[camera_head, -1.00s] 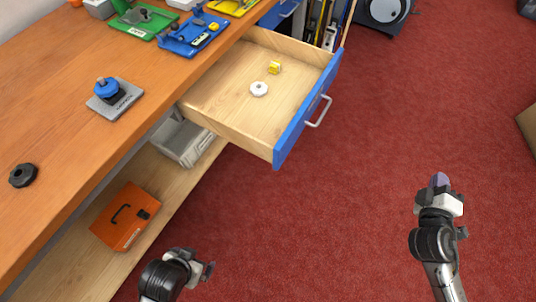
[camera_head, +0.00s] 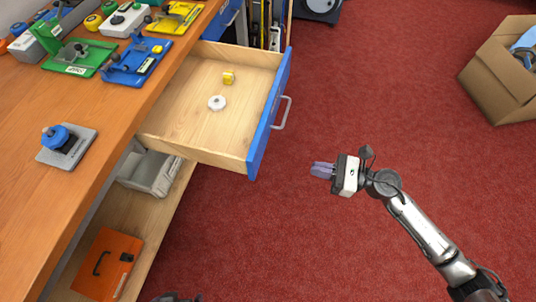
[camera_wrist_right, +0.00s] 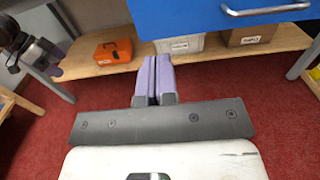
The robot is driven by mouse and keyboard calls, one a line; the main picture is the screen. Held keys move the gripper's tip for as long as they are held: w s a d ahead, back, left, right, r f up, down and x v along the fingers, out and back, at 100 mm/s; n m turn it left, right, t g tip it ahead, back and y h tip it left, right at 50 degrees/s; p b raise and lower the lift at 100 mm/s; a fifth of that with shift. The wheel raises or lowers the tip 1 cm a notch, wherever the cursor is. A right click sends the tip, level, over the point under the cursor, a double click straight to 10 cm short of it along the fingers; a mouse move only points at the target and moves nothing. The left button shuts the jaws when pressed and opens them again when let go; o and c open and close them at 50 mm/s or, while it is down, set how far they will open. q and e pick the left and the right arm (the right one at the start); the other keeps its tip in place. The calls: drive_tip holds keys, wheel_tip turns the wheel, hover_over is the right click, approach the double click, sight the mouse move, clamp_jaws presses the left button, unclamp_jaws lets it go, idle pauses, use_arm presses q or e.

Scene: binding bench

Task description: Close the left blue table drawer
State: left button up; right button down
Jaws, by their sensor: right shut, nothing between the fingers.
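The left blue table drawer (camera_head: 270,115) is pulled out from the wooden workbench. It has a blue front and a silver handle (camera_head: 284,113). Inside lie a white disc (camera_head: 216,103) and a yellow piece (camera_head: 229,78). In the right wrist view the blue front (camera_wrist_right: 197,18) and the handle (camera_wrist_right: 265,9) show at the top. My right gripper (camera_head: 314,169) is shut and empty over the red floor, in front of the drawer and apart from it. Its purple fingers (camera_wrist_right: 153,80) are together in the wrist view.
The bench top (camera_head: 60,105) carries green, blue and yellow devices. An orange box (camera_head: 107,264) and a grey bin (camera_head: 150,172) sit on the lower shelf. A cardboard box (camera_head: 500,75) stands at the right. The red floor before the drawer is clear.

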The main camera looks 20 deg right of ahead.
sight(260, 154)
drive_tip(key=x, duration=1.3)
drive_tip(key=shift+w+a, duration=0.15)
drive_tip(key=shift+a, duration=0.1)
drive_tip(key=shift+r, duration=0.1)
